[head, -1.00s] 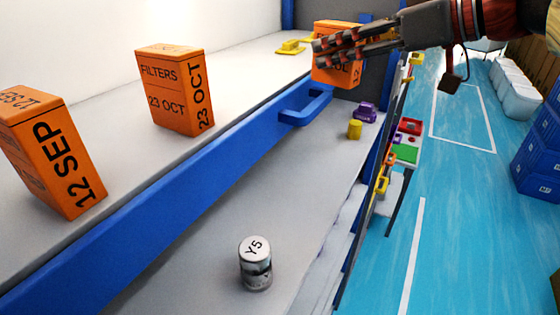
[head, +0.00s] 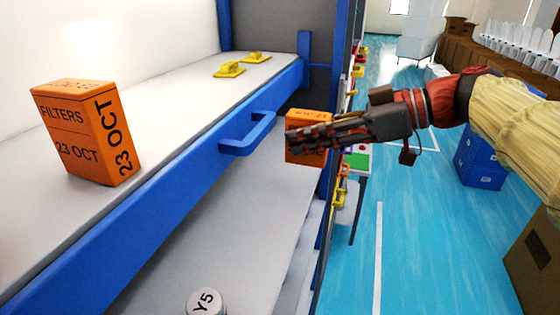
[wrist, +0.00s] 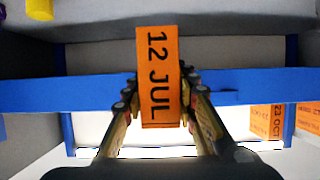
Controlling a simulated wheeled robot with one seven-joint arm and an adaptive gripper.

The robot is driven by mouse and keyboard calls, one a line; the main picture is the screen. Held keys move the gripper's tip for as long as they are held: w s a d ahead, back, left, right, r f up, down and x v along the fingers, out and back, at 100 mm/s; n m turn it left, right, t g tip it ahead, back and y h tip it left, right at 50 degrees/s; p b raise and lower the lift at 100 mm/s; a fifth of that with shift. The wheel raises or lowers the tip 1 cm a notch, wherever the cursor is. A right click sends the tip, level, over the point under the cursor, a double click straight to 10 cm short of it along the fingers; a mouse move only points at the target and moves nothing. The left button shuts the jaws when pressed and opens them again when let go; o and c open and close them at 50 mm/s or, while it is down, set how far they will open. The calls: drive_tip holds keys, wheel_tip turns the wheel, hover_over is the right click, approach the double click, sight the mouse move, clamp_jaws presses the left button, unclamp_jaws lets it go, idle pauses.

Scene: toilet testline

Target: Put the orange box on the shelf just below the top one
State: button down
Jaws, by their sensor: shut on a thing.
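An orange box (head: 305,158) is held in my gripper (head: 297,138), in front of the shelf unit in the head view. The gripper is shut on it, with a finger across its near side. The wrist view shows the box (wrist: 158,60) marked "12 JUL" between both fingers (wrist: 158,88). The upper shelf (head: 185,112) has a blue front beam with a handle. The shelf below it (head: 215,235) is grey. The held box is by the far end of the blue beam, roughly at or below its height; its exact depth from the shelves is unclear.
Another orange box (head: 88,135), marked "FILTERS 23 OCT", stands on the upper shelf, with yellow pieces (head: 230,70) farther back. A can marked "Y5" (head: 205,301) stands on the lower shelf. A blue post (head: 345,60) bounds the shelves; blue floor lies right.

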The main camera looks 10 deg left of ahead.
drive_tip(key=w+a+f, duration=0.1)
drive_tip(key=w+f, duration=0.1)
drive_tip(key=w+a+f+p, duration=0.1)
drive_tip(key=w+f, duration=0.1)
drive_tip(key=w+a+f, duration=0.1)
drive_tip(key=w+f, duration=0.1)
drive_tip(key=shift+w+a+f+p, duration=0.15)
drive_tip(key=shift+w+f+p, duration=0.25)
drive_tip(key=shift+w+a+f, duration=0.1)
drive_tip(key=shift+w+f, duration=0.1)
drive_tip(key=shift+f, duration=1.05)
drive_tip(key=shift+s+f, duration=0.1)
drive_tip(key=shift+f, duration=0.3)
drive_tip(key=shift+f, duration=0.2)
drive_tip(key=c, duration=1.4)
unclamp_jaws()
drive_tip(key=shift+r, duration=0.1)
